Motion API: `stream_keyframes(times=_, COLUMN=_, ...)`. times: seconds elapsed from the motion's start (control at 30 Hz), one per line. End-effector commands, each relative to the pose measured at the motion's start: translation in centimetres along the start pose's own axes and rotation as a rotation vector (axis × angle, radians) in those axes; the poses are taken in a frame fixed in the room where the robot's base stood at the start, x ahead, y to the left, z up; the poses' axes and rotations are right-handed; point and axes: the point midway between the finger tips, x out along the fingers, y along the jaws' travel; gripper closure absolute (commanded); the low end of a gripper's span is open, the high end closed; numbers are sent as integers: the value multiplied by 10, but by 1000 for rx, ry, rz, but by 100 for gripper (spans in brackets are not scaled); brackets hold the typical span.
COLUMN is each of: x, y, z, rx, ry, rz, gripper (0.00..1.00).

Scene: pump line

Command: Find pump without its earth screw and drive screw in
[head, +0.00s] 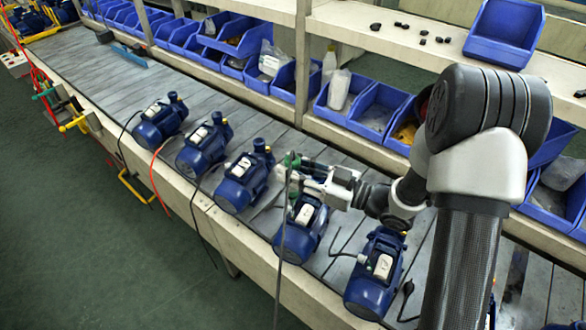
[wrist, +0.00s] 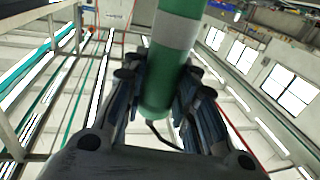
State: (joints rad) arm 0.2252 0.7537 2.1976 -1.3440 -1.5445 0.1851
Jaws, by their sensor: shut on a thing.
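Several blue pumps with white boxes on top stand in a row on the grey line: a far one (head: 160,122), a second (head: 203,147), a third (head: 240,185), a fourth (head: 296,243) and a near one (head: 370,284). The earth screws are too small to make out. My gripper (head: 299,172) is over the line, above and between the third and fourth pumps. It is shut on a green tool; the tool's green body with a grey band (wrist: 172,70) fills the space between the fingers in the wrist view. A dark cord shows near its end.
Blue bins (head: 380,105) line the shelf behind the pumps, with a post (head: 302,65) at its edge. Small black parts and a bin (head: 505,35) are on the upper shelf. Green and yellow tools (head: 75,124) hang at the left edge. A thin grey line (head: 281,260) crosses before the fourth pump.

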Motion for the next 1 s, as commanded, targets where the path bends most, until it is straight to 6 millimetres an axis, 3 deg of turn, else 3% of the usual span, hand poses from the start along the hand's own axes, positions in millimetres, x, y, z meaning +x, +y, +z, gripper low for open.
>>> stream_keyframes(times=1.0, x=0, y=0, z=6, rx=-1, ry=2, rz=0, gripper=100)
